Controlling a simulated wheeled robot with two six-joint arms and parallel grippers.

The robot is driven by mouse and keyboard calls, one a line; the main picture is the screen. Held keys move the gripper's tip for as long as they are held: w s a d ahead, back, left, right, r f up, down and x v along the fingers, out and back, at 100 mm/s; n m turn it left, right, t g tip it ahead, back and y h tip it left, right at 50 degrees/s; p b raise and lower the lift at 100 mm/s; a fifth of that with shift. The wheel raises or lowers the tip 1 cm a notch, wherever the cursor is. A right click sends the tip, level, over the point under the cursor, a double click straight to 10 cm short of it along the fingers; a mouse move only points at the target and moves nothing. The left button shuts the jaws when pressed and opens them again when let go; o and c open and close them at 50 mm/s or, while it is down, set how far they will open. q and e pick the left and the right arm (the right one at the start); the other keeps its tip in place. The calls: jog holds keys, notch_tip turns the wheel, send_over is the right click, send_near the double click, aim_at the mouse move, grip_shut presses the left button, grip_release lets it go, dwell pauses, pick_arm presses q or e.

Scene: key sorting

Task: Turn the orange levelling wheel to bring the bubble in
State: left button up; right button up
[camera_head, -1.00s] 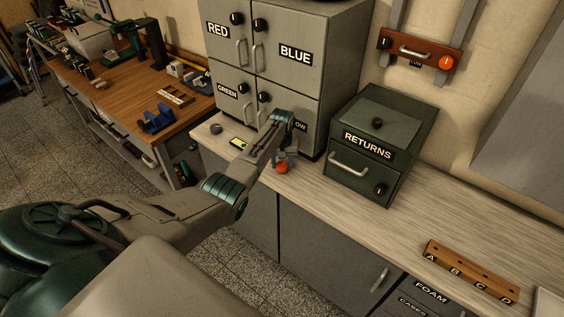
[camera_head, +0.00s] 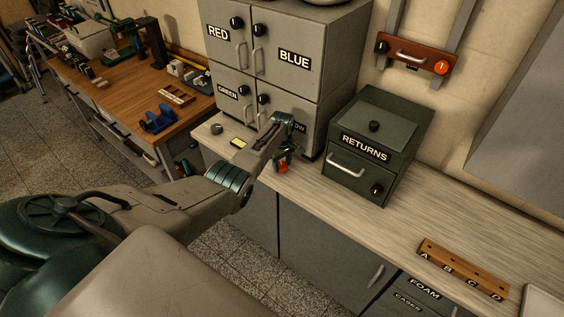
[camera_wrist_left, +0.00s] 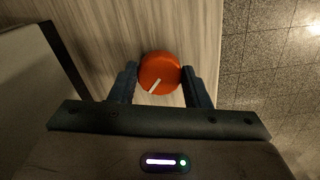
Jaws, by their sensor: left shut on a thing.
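The orange levelling wheel (camera_head: 283,169) is near the front edge of the pale counter, below the grey cabinet. In the left wrist view the wheel (camera_wrist_left: 163,70) is round, with a white mark pointing toward the lower left. My left gripper (camera_head: 285,160) comes down over it from above, shut with one finger on each side of it. A small yellow level vial (camera_head: 238,143) lies on the counter to the left of the wheel. The bubble is too small to make out. My right gripper is not in view.
The grey cabinet (camera_head: 284,87) with labelled doors stands just behind the gripper. A dark green RETURNS box (camera_head: 392,120) stands to the right. A small dark round thing (camera_head: 216,129) lies by the vial. The counter (camera_head: 345,205) is clear toward the lettered wooden rack (camera_head: 463,270).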

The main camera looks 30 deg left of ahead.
aim_at(282, 165)
pick_arm(q)
jog(key=shift+n, duration=0.4)
jog(key=o, duration=1)
notch_tip(282, 165, up, 11)
jog(key=b, duration=0.1)
jog(key=shift+f, duration=0.15)
dwell(0.4)
